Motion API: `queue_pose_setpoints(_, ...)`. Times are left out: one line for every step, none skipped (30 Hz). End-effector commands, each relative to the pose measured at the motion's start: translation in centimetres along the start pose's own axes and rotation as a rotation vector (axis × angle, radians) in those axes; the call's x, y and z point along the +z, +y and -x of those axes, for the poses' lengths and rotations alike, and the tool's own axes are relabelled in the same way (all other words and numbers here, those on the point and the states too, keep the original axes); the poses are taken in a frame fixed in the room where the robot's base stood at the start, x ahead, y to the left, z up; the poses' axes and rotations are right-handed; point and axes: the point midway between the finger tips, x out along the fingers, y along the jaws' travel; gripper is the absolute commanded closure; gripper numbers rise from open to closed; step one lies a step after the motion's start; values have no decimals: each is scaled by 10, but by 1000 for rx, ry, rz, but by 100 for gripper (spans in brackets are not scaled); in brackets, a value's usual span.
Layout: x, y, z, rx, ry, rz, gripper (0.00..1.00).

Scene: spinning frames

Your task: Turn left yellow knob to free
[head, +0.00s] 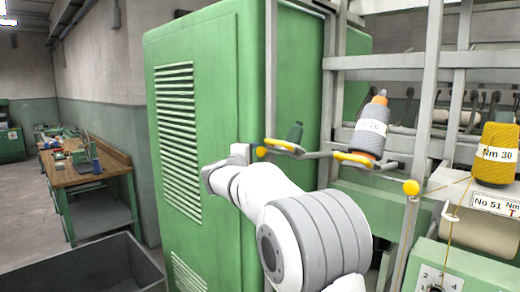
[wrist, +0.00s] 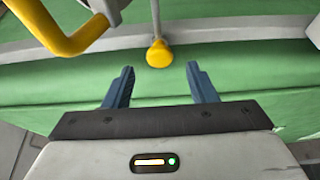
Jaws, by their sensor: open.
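The left yellow knob (head: 262,152) is a small round ball beside the end of my arm in the head view. In the wrist view the yellow knob (wrist: 159,53) sits on a thin grey rod, roughly centred between my fingertips and just beyond them. My gripper (wrist: 160,68) is open, with two blue fingers apart and nothing between them. I cannot tell how far the knob is from the fingertips. In the head view my arm's end is beside the green cabinet and its fingers cannot be made out. Another yellow knob (head: 411,187) is on a post farther right.
A yellow curved bar (wrist: 68,35) is close at the upper left of the wrist view. A green cabinet (head: 215,60) stands behind my arm. A grey spool (head: 371,125) and a yellow spool (head: 497,150) are on the frame. A wooden workbench (head: 85,175) is at left.

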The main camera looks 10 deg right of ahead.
Motion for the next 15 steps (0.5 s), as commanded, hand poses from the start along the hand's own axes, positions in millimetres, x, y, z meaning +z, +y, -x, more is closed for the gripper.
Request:
queue_pose_setpoints(1, 3, -10, -2, -3, 1, 48)
queue_pose_setpoints(1, 3, -14, -2, -2, 1, 48)
queue_pose_setpoints(0, 3, -19, -1, -1, 0, 48)
queue_pose_setpoints(0, 3, -23, -1, -1, 0, 48)
queue_pose_setpoints(0, 3, -26, -1, -1, 0, 48)
queue_pose_setpoints(1, 2, -29, -1, -1, 0, 48)
queue_pose_setpoints(1, 2, -32, -1, -1, 0, 48)
queue_pose_setpoints(1, 2, -33, -1, -1, 0, 48)
queue_pose_setpoints(0, 1, -35, -1, 0, 0, 48)
queue_pose_setpoints(0, 1, -36, -1, 0, -1, 48)
queue_pose_setpoints(0, 0, -36, -1, 1, -1, 48)
queue_pose_setpoints(0, 0, -36, -1, 1, -1, 48)
queue_pose_setpoints(0, 0, -36, -1, 1, -1, 48)
queue_pose_setpoints(0, 0, -36, -1, 1, -1, 48)
queue_pose_setpoints(0, 0, -36, -1, 1, -1, 48)
